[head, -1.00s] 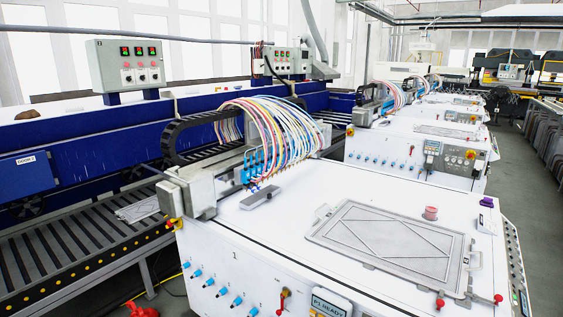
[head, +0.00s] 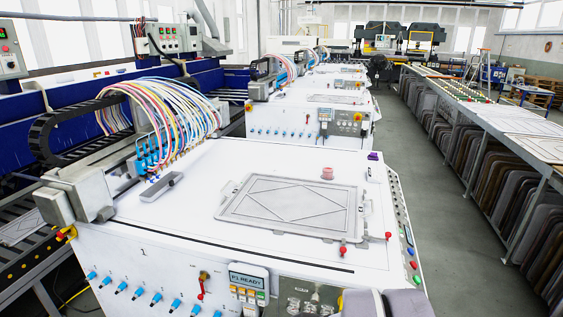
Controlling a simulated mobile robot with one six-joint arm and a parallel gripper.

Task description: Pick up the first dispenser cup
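A small pink-red cup (head: 327,173) stands on the white machine top (head: 200,218), just behind the far edge of a flat grey mould plate (head: 240,208). It looks upright, and nothing is touching it from above. It is too small to see inside. It is the only cup I can make out. My gripper's fingers are not visible; only grey rounded parts that may be mine show at the bottom edge, right of centre.
Coloured hoses (head: 165,105) arch over a blue nozzle head (head: 148,158) at the left. A grey bar (head: 161,187) lies near it. A purple block (head: 374,156) sits at the far right corner. Red knobs (head: 388,236) edge the plate. A clear aisle (head: 432,210) runs along the right.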

